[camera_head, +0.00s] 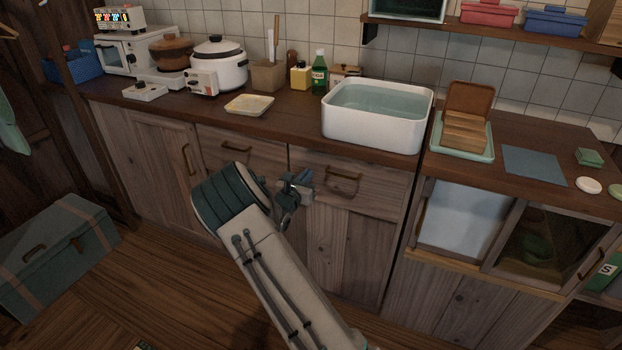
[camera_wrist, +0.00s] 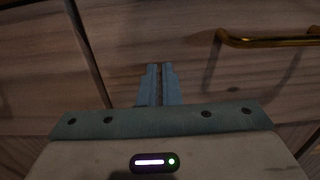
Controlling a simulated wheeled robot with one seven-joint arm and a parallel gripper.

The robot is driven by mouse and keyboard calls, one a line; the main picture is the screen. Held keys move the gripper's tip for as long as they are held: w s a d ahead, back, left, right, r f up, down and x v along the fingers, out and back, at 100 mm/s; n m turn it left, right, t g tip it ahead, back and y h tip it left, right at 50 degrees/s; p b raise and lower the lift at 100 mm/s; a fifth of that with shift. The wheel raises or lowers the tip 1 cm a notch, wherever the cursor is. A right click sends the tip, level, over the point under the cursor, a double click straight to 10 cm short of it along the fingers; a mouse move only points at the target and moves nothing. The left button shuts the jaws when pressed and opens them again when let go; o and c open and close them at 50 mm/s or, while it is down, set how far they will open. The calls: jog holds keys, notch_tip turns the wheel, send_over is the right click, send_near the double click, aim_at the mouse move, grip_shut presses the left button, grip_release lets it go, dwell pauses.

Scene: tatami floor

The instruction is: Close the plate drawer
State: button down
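Two wooden drawer fronts sit under the counter, a left drawer (camera_head: 240,148) and a right drawer (camera_head: 375,180). Neither is labelled, so I cannot tell which is the plate drawer. Both look about flush with the cabinet; a small gap cannot be ruled out. My gripper (camera_head: 304,184) is in front of the right drawer's left part, left of its brass handle (camera_head: 343,181). In the wrist view my gripper (camera_wrist: 158,72) has its fingers together with nothing between them, facing the wood front. The handle (camera_wrist: 265,42) is to their right. Contact with the wood cannot be told.
The counter above carries a white water basin (camera_head: 378,128), a yellow tray (camera_head: 249,105) and a rice cooker (camera_head: 219,64). A glass-fronted cabinet (camera_head: 545,245) stands to the right.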

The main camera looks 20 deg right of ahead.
jog(key=shift+d+r, duration=0.25)
jog(key=shift+d, duration=0.1)
jog(key=p+v, duration=0.2)
jog(key=v, duration=1.2)
jog(key=shift+a+f, duration=0.25)
jog(key=shift+a, duration=0.1)
jog(key=s+d+r+m+g+p, duration=0.4)
jog(key=s+d+r+m+g, duration=0.2)
jog(key=s+r+m, duration=0.25)
jog(key=s+d+r+m+g+p, duration=0.4)
jog(key=s+d+r+m+g, duration=0.15)
jog(key=s+r+m, duration=0.3)
jog(key=s+a+r+m+y+p, duration=0.4)
jog(key=s+r, duration=0.3)
jog(key=s, duration=0.2)
jog(key=s+a+r+m+y+p, duration=0.5)
jog(key=s+a+r+m+y, duration=0.1)
jog(key=s+r+m+y, duration=0.1)
jog(key=shift+s+a+r+y, duration=0.3)
jog(key=shift+s+r, duration=0.3)
jog(key=shift+s, duration=0.35)
